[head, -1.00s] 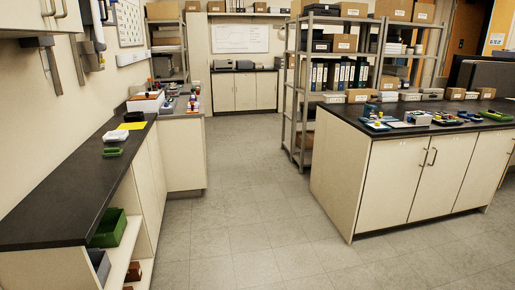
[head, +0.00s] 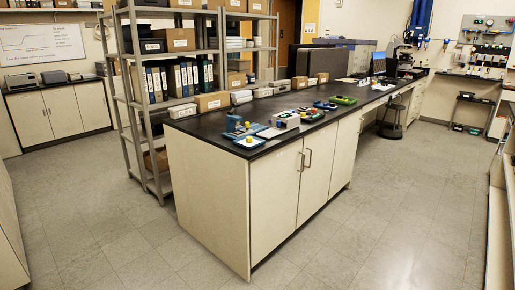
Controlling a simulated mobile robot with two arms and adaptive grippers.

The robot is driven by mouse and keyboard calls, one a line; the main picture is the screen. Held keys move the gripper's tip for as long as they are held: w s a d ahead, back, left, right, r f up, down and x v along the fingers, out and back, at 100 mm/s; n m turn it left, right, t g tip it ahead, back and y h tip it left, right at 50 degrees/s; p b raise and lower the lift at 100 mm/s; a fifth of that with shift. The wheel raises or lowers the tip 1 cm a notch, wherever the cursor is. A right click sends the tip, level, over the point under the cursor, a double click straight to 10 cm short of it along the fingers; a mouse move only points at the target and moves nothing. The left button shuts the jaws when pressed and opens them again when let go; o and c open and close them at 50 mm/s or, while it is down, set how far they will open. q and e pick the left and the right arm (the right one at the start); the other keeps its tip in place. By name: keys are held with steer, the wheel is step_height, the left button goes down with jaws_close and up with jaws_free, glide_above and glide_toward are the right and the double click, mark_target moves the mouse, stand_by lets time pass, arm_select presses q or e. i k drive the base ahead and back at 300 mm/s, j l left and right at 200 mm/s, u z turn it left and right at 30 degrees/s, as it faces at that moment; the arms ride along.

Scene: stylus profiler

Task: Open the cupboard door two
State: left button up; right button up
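The island bench has a pale cupboard front with several doors, all closed. The nearest door (head: 273,205) and the door beside it (head: 315,170) have dark vertical handles (head: 305,160) close together at their shared edge. A third door (head: 345,152) is farther along. A low cupboard (head: 58,112) at the back left also has closed pale doors. Small marks near the door tops are too small to read, so I cannot tell which door is number two. Neither of my grippers is in view.
The dark island top (head: 210,124) carries small trays, boxes and instruments. A grey metal shelf (head: 152,100) with binders stands left of the island. A stool (head: 393,118) stands by its far end. The grey floor (head: 370,225) in front of the doors is clear.

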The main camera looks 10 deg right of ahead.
mark_target(318, 146)
steer(key=i+l+z, duration=0.15)
steer(key=i+z, duration=0.6)
steer(key=i, duration=0.2)
steer(key=i+l+u, duration=1)
steer(key=l, duration=0.2)
steer(key=k+j, duration=0.05)
steer(key=k, duration=0.05)
